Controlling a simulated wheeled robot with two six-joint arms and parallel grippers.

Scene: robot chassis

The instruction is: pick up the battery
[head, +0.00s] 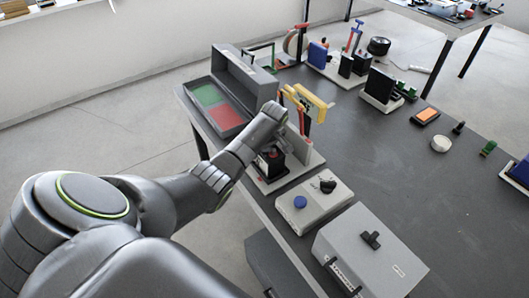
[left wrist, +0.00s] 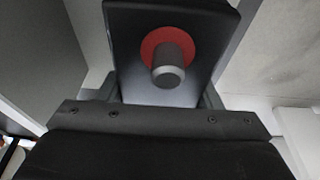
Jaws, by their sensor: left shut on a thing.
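The battery (left wrist: 205,30) is a dark block with a metal terminal post in a red ring, and it fills the upper middle of the left wrist view. In the head view the battery (head: 268,166) shows as a small black and red block low at the end of my left arm, partly covered by the arm. My left gripper (head: 279,151) is shut on it, with a finger on either side in the left wrist view. I cannot tell whether the battery is clear of the grey stand (head: 291,177) around it. My right gripper is out of view.
A grey case with green and red compartments (head: 228,117) stands open behind. Yellow and orange tools (head: 308,100) stand close beside my gripper. A grey box with a blue knob (head: 313,204) and a larger grey case (head: 385,268) lie nearer. The table's middle (head: 385,150) is clear.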

